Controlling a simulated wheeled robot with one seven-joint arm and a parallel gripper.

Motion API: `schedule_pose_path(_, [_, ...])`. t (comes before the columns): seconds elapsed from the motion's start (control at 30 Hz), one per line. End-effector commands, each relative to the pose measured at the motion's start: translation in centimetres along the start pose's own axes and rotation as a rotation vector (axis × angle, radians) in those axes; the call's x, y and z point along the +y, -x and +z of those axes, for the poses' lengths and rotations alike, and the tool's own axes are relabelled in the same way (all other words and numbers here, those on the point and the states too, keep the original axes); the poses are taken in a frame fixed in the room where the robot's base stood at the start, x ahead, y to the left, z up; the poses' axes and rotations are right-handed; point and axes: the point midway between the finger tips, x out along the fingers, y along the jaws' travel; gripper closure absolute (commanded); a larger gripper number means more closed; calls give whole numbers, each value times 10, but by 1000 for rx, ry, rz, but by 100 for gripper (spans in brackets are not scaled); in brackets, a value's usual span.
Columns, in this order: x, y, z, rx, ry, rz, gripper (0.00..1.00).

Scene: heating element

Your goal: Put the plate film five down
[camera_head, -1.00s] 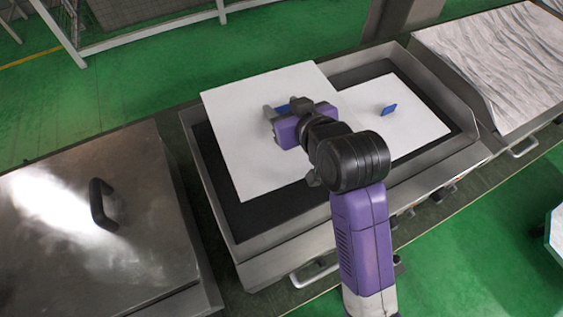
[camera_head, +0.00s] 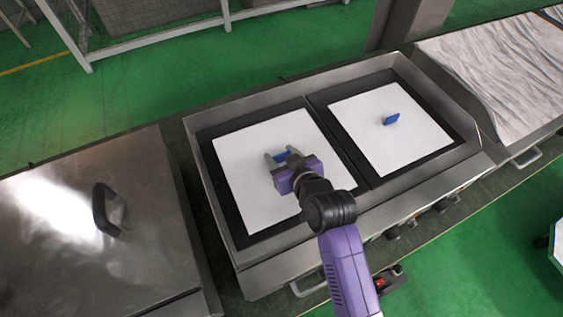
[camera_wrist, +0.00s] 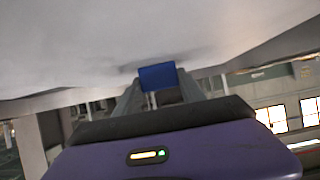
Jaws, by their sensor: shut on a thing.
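The white plate film (camera_head: 256,190) is over the left black plate (camera_head: 226,194) of the heating unit, with a black margin showing around it. It looks flat and close to the black surface; I cannot tell whether it touches. My gripper (camera_head: 285,157) is shut on the blue tab (camera_head: 281,156) near the film's middle. In the wrist view the blue tab (camera_wrist: 158,77) sits between my two fingers against the white film (camera_wrist: 75,45). My gripper and wrist hide part of the film's middle and near side.
A second white film (camera_head: 380,145) with a blue tab (camera_head: 391,119) lies on the right black plate. A raised metal rim (camera_head: 270,93) surrounds both plates. A metal lid with a black handle (camera_head: 106,210) is at left. A wrinkled silvery sheet (camera_head: 495,75) is at right.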

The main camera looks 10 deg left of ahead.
Motion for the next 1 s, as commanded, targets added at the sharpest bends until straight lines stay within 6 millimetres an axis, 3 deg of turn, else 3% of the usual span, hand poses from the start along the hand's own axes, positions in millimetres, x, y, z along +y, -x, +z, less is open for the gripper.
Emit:
schedule_pose_path(0.27, [0, -16, 30, -2, -1, 0, 95])
schedule_pose_path(0.67, [0, -19, 36, 0, -1, 1, 95])
schedule_pose_path(0.7, [0, -19, 36, -1, 0, 1, 51])
schedule_pose_path(0.8, [0, -19, 35, -1, -1, 1, 32])
schedule_pose_path(1.0, [0, -19, 35, -1, -1, 1, 31])
